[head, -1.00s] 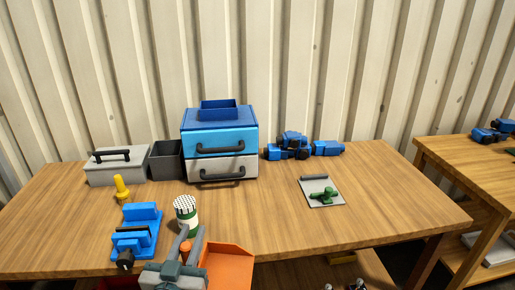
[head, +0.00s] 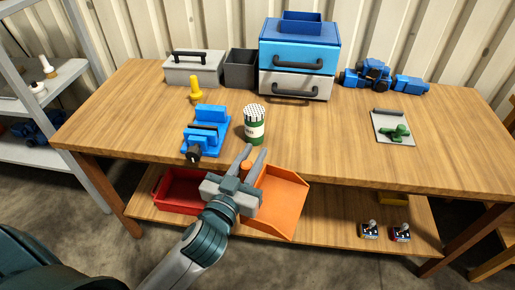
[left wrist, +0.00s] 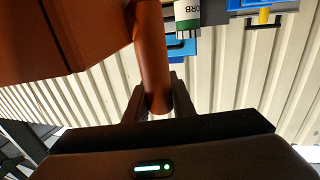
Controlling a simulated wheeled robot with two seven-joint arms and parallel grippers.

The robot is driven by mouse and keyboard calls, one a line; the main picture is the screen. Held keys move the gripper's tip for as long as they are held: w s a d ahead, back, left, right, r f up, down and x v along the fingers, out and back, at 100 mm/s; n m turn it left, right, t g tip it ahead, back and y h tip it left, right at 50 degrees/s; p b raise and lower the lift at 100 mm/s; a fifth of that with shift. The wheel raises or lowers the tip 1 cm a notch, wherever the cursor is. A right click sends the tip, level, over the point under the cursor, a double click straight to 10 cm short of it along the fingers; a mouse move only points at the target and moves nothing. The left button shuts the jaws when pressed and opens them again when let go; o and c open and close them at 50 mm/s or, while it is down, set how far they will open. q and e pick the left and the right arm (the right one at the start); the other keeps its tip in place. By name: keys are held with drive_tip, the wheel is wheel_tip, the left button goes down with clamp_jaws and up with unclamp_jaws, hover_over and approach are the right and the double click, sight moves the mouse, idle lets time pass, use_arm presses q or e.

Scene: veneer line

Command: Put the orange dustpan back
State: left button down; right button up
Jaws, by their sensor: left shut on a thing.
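The orange dustpan (head: 277,201) hangs in front of the workbench's front edge in the head view, its open pan to the right of my gripper. My left gripper (head: 246,166) is shut on its handle. In the left wrist view the orange handle (left wrist: 152,60) stands between the two fingers (left wrist: 157,106), and part of the pan (left wrist: 60,35) fills the upper left. My right gripper is in neither view.
On the workbench (head: 310,150) stand a green-and-white canister (head: 254,126), a blue vise (head: 206,132), a yellow-handled tool (head: 195,90), a drawer unit (head: 297,55) and a clipboard (head: 391,127). The lower shelf holds a red bin (head: 180,192) and two small devices (head: 385,231).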

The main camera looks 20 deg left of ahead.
sight(244, 177)
use_arm(q)
drive_tip(key=s, duration=0.2)
drive_tip(key=s+f, duration=0.1)
drive_tip(key=s, duration=0.3)
drive_tip(key=shift+s+f, duration=0.1)
drive_tip(key=shift+f, duration=0.3)
